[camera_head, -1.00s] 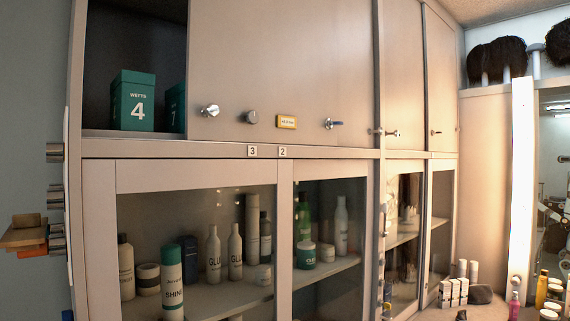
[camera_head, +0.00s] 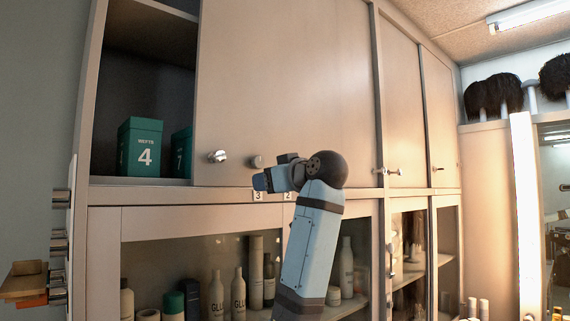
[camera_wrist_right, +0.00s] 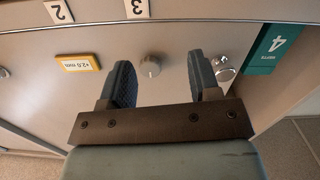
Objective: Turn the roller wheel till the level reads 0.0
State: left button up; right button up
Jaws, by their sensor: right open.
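The roller wheel, a grey round knob (camera_head: 256,161), is on the upper cabinet panel. In the right wrist view the wheel (camera_wrist_right: 150,66) appears between my right gripper's fingertips; I cannot tell whether they touch it. The level readout, a small yellow-framed label (camera_wrist_right: 78,62), shows a reading that looks like +2.6 mm, upside down and small. My arm hides the readout in the head view. My right gripper (camera_wrist_right: 159,65) is open and empty, with its fingers towards the panel. In the head view the gripper (camera_head: 260,181) is just below the wheel. My left gripper is not in view.
A chrome knob (camera_head: 218,156) is close left of the wheel, near one finger in the wrist view. A green box marked 4 (camera_head: 140,147) stands in the open compartment. Glass doors below hold several bottles. Number tags 3 (camera_head: 258,197) and 2 (camera_wrist_right: 58,11) are on the rail.

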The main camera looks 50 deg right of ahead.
aim_at(260, 162)
notch_tip(260, 162, up, 5)
jog(key=s+d+t, duration=0.1)
jog(key=s+d, duration=0.1)
jog(key=s, duration=0.1)
jog(key=w+p, duration=0.2)
jog(key=w, duration=0.5)
jog(key=shift+w+d, duration=0.1)
jog(key=shift+w+f, duration=0.1)
jog(key=shift+w, duration=0.15)
jog(key=shift+w+d, duration=0.1)
jog(key=shift+w, duration=0.05)
jog(key=shift+w, duration=0.25)
jog(key=shift+c, duration=0.5)
